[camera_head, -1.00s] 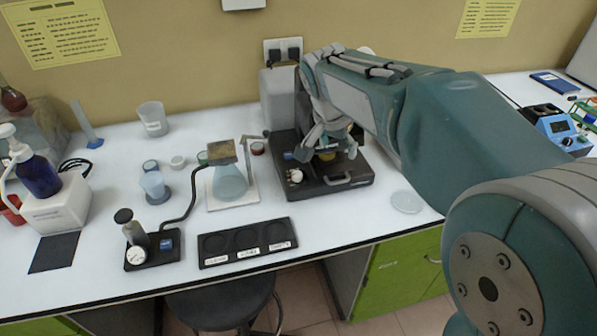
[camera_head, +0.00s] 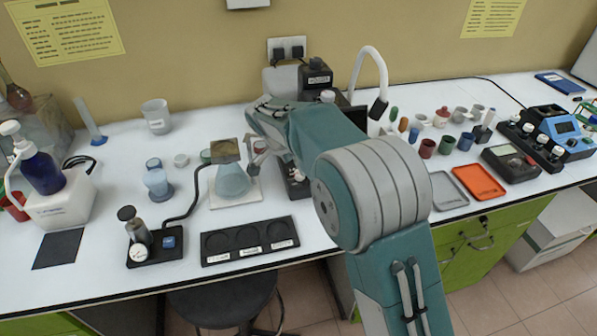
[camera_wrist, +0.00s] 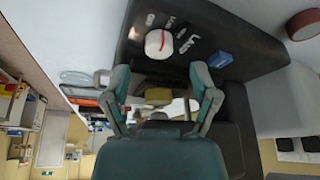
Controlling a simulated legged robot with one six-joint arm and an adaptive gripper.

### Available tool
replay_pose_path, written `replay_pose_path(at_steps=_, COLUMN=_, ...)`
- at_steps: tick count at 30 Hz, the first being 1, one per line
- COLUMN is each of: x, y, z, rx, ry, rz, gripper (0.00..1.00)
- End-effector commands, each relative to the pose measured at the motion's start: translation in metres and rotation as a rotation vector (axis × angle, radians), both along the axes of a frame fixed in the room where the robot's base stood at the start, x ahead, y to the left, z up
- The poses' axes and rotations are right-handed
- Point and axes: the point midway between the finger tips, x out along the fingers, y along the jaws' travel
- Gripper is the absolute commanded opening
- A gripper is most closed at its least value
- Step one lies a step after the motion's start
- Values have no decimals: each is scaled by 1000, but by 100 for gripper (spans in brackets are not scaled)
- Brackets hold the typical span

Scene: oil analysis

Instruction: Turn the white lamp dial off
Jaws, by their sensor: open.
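The white dial (camera_wrist: 158,43) is round and sits on a dark device panel (camera_wrist: 225,25) with white lettering around it. It is near the top of the wrist view, beyond my fingers. My gripper (camera_wrist: 160,85) is open, its two fingers apart with nothing seen held between them. In the head view my gripper (camera_head: 257,150) is at the left side of the dark device, close to the flask. My arm covers most of the device there. The dial also shows as a small pale spot in the head view (camera_head: 297,175), beside my arm.
A conical flask (camera_head: 232,180) on a white plate stands just left of my gripper. A black three-well tray (camera_head: 250,240) lies in front. A white gooseneck lamp (camera_head: 372,58), several small jars and an orange tray (camera_head: 478,181) are to the right. A blue switch (camera_wrist: 220,59) sits beside the dial.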

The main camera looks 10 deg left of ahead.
Motion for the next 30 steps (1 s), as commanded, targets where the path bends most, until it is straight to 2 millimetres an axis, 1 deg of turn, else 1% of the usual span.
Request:
replay_pose_path(at_steps=1, x=3, y=-3, z=-10, rx=-2, ry=3, rz=-2, gripper=77)
replay_pose_path(at_steps=3, x=6, y=-5, z=-19, rx=-2, ry=2, rz=-1, gripper=77)
replay_pose_path(at_steps=7, x=10, y=-9, z=-32, rx=-1, ry=1, rz=1, gripper=77)
replay_pose_path(at_steps=11, x=12, y=-11, z=-37, rx=0, ry=1, rz=1, gripper=77)
replay_pose_path(at_steps=18, x=12, y=-11, z=-38, rx=0, ry=0, rz=1, gripper=77)
replay_pose_path(at_steps=20, x=12, y=-10, z=-38, rx=0, ry=0, rz=1, gripper=50)
replay_pose_path(at_steps=21, x=12, y=-10, z=-38, rx=0, ry=0, rz=1, gripper=32)
replay_pose_path(at_steps=23, x=12, y=-10, z=-38, rx=0, ry=0, rz=1, gripper=5)
replay_pose_path(at_steps=24, x=12, y=-10, z=-38, rx=0, ry=0, rz=1, gripper=0)
replay_pose_path(at_steps=30, x=13, y=-9, z=-38, rx=1, ry=0, rz=4, gripper=0)
